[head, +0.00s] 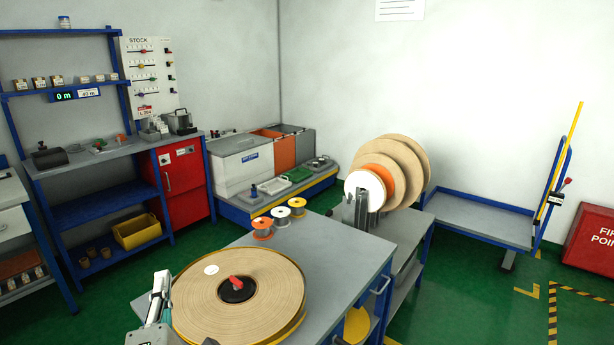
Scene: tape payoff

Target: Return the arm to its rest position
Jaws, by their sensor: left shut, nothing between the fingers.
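My left gripper (160,297) shows at the lower left, beside the left edge of a large tan tape reel. Its fingers are shut with nothing between them. The large tape reel (265,297) lies flat on the grey bench (335,262), with a red knob on a black hub (236,288) at its middle. A round white label (211,270) is on the reel's top. Most of my left arm is outside the picture. My right gripper is not in view.
Small spools (281,215) stand along the bench's far edge. Upright discs (398,170) stand on a stand behind the bench. A blue workbench (100,150) is at the left, a trolley (480,217) at the right. Green floor (450,300) is clear at the right.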

